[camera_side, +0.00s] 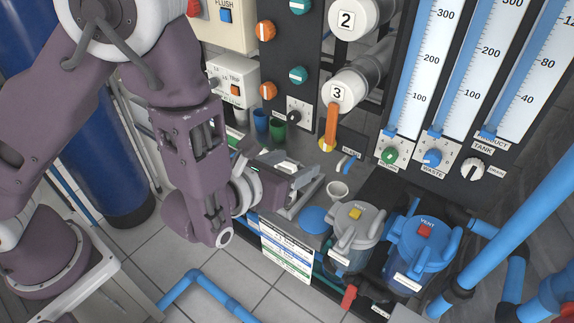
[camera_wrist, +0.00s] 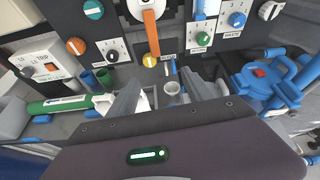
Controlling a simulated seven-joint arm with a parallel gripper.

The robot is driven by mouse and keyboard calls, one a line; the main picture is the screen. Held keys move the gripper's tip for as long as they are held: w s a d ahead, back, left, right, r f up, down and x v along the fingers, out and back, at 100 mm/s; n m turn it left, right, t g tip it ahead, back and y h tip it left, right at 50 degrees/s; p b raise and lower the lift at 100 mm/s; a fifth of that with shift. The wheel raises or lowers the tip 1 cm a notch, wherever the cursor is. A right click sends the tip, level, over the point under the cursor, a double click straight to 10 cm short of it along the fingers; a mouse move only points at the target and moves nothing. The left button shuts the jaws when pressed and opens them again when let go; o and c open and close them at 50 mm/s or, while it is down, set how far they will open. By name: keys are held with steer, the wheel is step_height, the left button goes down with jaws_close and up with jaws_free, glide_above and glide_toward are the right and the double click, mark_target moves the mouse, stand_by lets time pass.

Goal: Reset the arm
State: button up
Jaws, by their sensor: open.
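My gripper (camera_side: 306,184) is open and empty in the side view, at the end of my purple arm, low over the front shelf of the rack. In the wrist view, my gripper (camera_wrist: 168,98) shows two grey fingers spread apart. A small white cup (camera_wrist: 172,88) appears in the gap between them, beyond the fingertips. In the side view the cup (camera_side: 338,190) stands on the shelf just right of the fingers, apart from them.
Two lidded housings, one grey (camera_side: 354,222) and one blue (camera_side: 424,240), stand right of the gripper. An orange-handled valve (camera_side: 331,122) hangs above. Blue pipes (camera_side: 515,215) cross at right. A green tube (camera_wrist: 62,104) lies left of the fingers in the wrist view.

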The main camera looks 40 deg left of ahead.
steer(key=a+r+n+y, duration=0.5)
steer(key=a+r+n, duration=0.1)
steer(key=a, duration=0.4)
steer(key=s+a+r+n+g+y, duration=0.3)
steer(key=s+a+n, duration=0.2)
steer(key=a, duration=0.2)
steer(key=s+a+r+n+g+y, duration=0.2)
steer(key=s+a+n+g, duration=0.15)
steer(key=a+n, duration=0.2)
steer(key=s+a+n+g+h, duration=0.1)
steer(key=s+n+g+h, duration=0.25)
steer(key=s+n, duration=0.85)
steer(key=s+d+r+n+t+h, duration=0.2)
steer(key=d+n+h, duration=0.4)
steer(key=d, duration=0.3)
step_height(320, 180, up, 3)
steer(key=shift+s+d+f+n, duration=0.2)
steer(key=shift+s+n, duration=0.15)
steer(key=shift+s, duration=0.25)
